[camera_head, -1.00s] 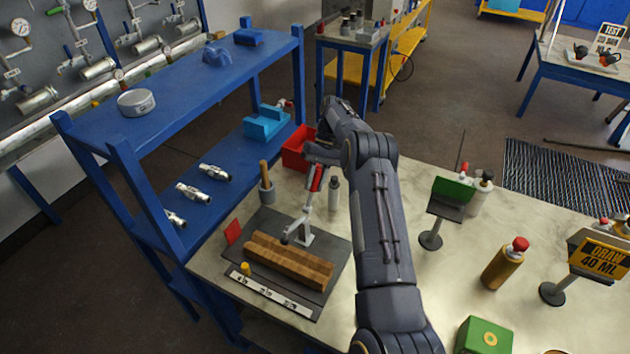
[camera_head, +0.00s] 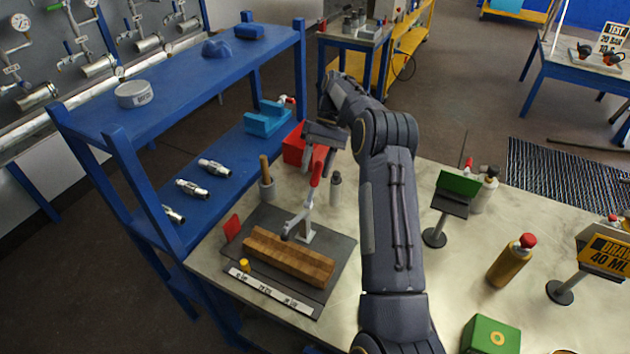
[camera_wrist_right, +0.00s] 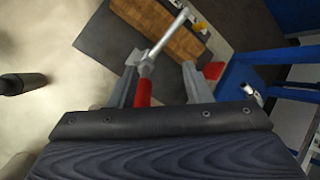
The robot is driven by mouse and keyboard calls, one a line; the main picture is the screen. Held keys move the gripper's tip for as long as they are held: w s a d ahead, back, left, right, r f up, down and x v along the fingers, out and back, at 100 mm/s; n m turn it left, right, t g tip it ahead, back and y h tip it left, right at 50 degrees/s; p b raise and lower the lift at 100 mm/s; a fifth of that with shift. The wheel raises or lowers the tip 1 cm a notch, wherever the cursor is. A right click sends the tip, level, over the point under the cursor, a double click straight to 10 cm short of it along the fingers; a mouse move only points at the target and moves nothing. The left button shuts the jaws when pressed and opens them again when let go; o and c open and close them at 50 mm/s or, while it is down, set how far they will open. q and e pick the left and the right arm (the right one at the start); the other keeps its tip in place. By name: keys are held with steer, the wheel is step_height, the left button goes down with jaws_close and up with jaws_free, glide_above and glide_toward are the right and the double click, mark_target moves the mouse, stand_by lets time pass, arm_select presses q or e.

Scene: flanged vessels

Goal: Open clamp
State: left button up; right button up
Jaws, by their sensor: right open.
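The toggle clamp (camera_head: 307,212) stands on a dark plate (camera_head: 334,268) on the workbench. Its metal arm reaches to the wooden block (camera_head: 290,257), and its red handle (camera_head: 318,168) points up. My right gripper (camera_head: 318,150) is at the top of the handle, its fingers partly hidden. In the right wrist view, the open fingers (camera_wrist_right: 160,78) straddle the red handle (camera_wrist_right: 143,93), which lies nearer the left finger. I cannot tell whether they touch. My left gripper is out of view.
A red bin (camera_head: 293,146), a pot with a wooden handle (camera_head: 266,185) and a grey bottle (camera_head: 336,188) stand near the clamp. A blue shelf (camera_head: 180,85) is at left. A green sign stand (camera_head: 450,195) and brown bottle (camera_head: 512,262) are at right.

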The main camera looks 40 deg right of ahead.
steer(key=s+a+r+b, duration=0.4)
steer(key=s+a+r, duration=0.3)
steer(key=s, duration=0.2)
steer(key=shift+s, duration=0.15)
